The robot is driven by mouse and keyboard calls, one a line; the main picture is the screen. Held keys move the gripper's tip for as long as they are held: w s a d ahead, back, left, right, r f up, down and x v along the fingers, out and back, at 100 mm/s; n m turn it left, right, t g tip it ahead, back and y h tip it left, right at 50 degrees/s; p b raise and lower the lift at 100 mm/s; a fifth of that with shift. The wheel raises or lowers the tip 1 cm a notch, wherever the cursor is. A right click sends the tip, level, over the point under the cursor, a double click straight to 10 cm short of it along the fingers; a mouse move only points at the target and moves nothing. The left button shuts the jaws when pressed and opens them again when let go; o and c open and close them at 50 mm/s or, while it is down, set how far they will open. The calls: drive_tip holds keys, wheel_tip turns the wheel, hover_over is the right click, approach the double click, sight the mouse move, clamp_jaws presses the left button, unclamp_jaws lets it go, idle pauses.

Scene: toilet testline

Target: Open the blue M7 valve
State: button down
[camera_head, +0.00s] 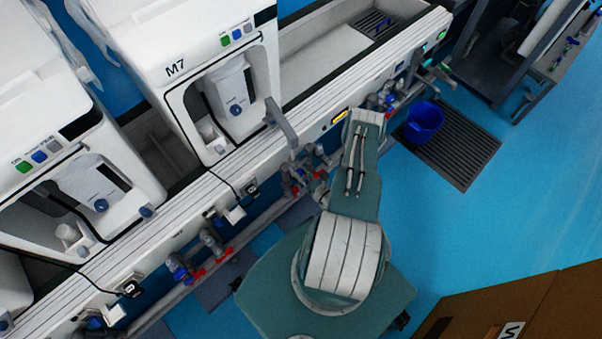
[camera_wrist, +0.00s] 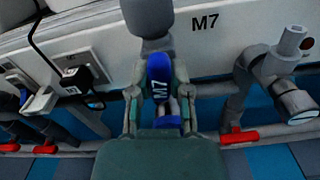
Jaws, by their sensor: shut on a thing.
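The blue M7 valve handle (camera_wrist: 159,70) is in the middle of the wrist view, with white "M7" lettering on it. It stands roughly upright below a grey fitting. My gripper (camera_wrist: 158,94) has one finger on each side of the handle and is shut on it. The handle's lower part is partly hidden by my gripper. In the head view, my arm covers the gripper, and I cannot make out the M7 handle there. The white machine marked M7 (camera_head: 204,62) stands behind the pipe rail.
Red valve levers (camera_wrist: 238,137) and grey pipes (camera_wrist: 272,72) flank the handle. A black plug with a cable (camera_wrist: 77,80) is at left. A blue bucket (camera_head: 424,121) stands on a dark floor grate (camera_head: 465,145). A brown box (camera_head: 545,305) is at lower right. Blue floor is clear right of my arm.

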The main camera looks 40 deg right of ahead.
drive_tip(key=shift+f+n, duration=0.1)
drive_tip(key=shift+n, duration=0.8)
drive_tip(key=c, duration=0.8)
unclamp_jaws()
drive_tip(key=shift+c, duration=0.2)
drive_tip(key=s, duration=1.2)
drive_tip(key=shift+d, duration=0.25)
